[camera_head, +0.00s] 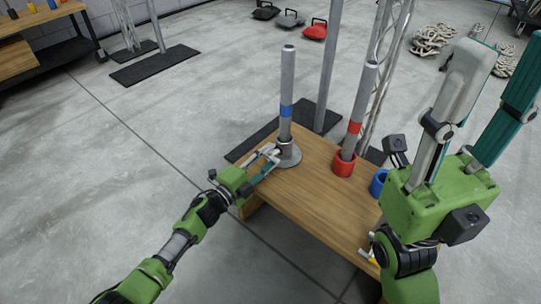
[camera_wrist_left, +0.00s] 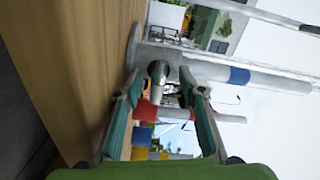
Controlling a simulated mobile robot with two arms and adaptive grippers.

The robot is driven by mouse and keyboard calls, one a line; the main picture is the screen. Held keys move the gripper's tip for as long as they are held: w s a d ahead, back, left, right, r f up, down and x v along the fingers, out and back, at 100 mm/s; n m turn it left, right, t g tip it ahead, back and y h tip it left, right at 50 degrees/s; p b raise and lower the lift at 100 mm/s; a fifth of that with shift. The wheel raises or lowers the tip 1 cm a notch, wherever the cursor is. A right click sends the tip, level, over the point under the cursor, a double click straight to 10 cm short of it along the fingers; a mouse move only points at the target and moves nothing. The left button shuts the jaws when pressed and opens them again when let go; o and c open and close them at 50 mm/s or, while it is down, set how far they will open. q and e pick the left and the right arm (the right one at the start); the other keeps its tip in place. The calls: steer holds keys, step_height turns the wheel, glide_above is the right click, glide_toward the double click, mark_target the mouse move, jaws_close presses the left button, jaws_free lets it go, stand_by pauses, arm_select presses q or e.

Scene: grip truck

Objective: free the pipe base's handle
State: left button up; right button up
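A grey pipe with a blue band (camera_head: 287,95) stands upright in a round grey pipe base (camera_head: 291,159) on the wooden table. The base also shows in the left wrist view (camera_wrist_left: 133,45). My left gripper (camera_head: 273,153) is at the base's near left side. In the left wrist view, the base's rounded metal handle (camera_wrist_left: 158,70) lies between its fingertips, with a gap visible on both sides, so the fingers look open around it. Contact cannot be told. My right gripper (camera_head: 505,60) is open and empty, raised at the right with its fingers pointing up.
A red-banded pipe (camera_head: 356,115) leans in a red cup (camera_head: 343,164) on the wooden table (camera_head: 310,187). A blue cup (camera_head: 379,183) stands to its right, near my right arm. A metal post and truss rise behind the table.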

arm_select(q)
steer(key=v, duration=0.6)
steer(key=shift+s+a, duration=0.25)
steer(key=shift+s, duration=0.05)
